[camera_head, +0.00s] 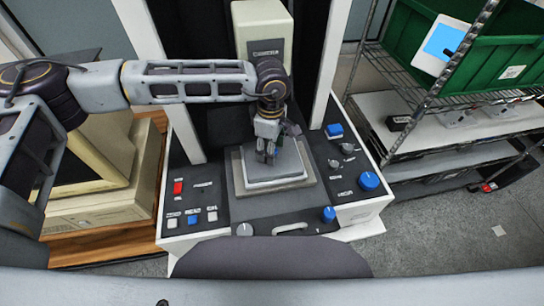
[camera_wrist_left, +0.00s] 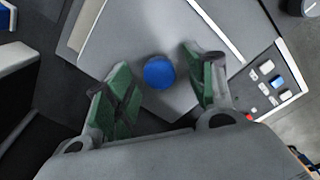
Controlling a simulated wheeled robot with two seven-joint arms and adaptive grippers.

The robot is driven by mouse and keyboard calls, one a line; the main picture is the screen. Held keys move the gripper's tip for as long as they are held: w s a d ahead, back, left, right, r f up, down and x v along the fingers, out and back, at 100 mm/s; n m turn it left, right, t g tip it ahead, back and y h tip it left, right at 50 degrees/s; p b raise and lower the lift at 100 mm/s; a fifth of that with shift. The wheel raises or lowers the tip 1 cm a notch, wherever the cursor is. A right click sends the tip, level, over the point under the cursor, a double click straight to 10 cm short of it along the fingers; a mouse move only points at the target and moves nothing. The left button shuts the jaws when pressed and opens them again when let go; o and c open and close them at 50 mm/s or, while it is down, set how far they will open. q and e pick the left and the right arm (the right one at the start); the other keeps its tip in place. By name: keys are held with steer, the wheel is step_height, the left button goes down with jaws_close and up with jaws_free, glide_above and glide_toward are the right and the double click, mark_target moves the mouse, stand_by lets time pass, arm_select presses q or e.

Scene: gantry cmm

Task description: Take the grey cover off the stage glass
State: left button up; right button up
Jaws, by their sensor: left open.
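The grey cover (camera_head: 297,165) is a flat square plate lying on the stage in the middle of the machine, and it fills the upper middle of the left wrist view (camera_wrist_left: 190,25). A round blue knob (camera_wrist_left: 159,73) stands on it. A pale rim (camera_head: 280,183) shows around the cover; the glass itself is hidden. My left gripper (camera_head: 268,156) is over the cover, pointing down. In the left wrist view its green-padded fingers (camera_wrist_left: 160,88) are open, one on each side of the knob, with gaps between. My right gripper is out of view.
The control panel has a red switch (camera_head: 178,187), a large blue knob (camera_head: 369,181) and a smaller blue knob (camera_head: 328,214). A wire shelf with a green bin (camera_head: 400,35) stands at right.

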arm_select(q)
jaws_close()
stand_by(0.5)
steer(key=shift+r, duration=0.15)
steer(key=shift+r+b, duration=0.45)
steer(key=shift+r, duration=0.2)
steer(key=shift+r+b, duration=0.35)
steer(key=shift+r, duration=0.55)
steer(key=s+d+b, duration=0.1)
steer(key=s+b, duration=0.1)
steer(key=s, duration=0.7)
steer(key=s+d+b, duration=0.2)
steer(key=s, duration=0.6)
steer(key=shift+s+d, duration=0.3)
steer(key=shift+s, duration=0.05)
